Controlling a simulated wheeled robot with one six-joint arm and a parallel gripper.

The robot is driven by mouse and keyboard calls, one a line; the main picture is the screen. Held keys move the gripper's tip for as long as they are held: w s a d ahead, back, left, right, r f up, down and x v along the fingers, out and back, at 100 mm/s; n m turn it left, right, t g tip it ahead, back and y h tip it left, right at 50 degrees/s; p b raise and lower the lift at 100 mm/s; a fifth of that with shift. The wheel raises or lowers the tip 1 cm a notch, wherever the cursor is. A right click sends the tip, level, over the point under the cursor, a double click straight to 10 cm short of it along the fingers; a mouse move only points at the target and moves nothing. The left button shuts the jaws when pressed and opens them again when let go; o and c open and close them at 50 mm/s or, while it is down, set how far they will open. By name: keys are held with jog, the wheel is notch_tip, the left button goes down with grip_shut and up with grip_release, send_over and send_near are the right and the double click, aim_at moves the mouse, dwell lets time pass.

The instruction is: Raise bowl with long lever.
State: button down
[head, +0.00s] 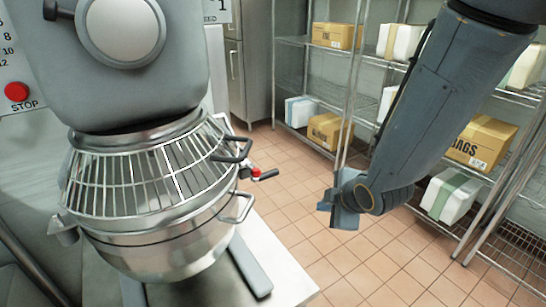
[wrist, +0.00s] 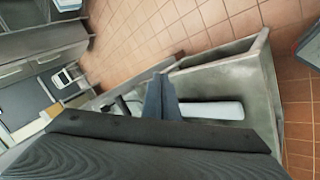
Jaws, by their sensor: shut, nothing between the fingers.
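A large stand mixer holds a steel bowl (head: 165,250) under its head, with a wire guard (head: 130,180) over the rim. The bowl has a looped side handle (head: 238,208). A short dark lever with a red part (head: 257,174) sticks out to the right behind the bowl. I cannot tell whether this is the long lever; no other clear long lever shows. My gripper (head: 328,205) is right of the bowl and lever, apart from both, over the floor side. In the wrist view my gripper (wrist: 161,92) shows its fingers shut and empty.
Wire shelves (head: 340,100) with boxes and white bins stand at the back right. A red stop button (head: 16,91) is on the mixer's left. Open tiled floor (head: 350,270) lies below my arm.

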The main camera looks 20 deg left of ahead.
jog(key=s+a+r+n+t+y+p, duration=0.1)
jog(key=a+r+n+y+p, duration=0.3)
jog(key=a+r+n+p, duration=0.35)
jog(key=p, duration=0.7)
send_near(268, 175)
jog(key=shift+y, duration=0.3)
jog(key=x, duration=0.5)
jog(key=shift+w+f, duration=0.15)
jog(key=shift+f, duration=0.15)
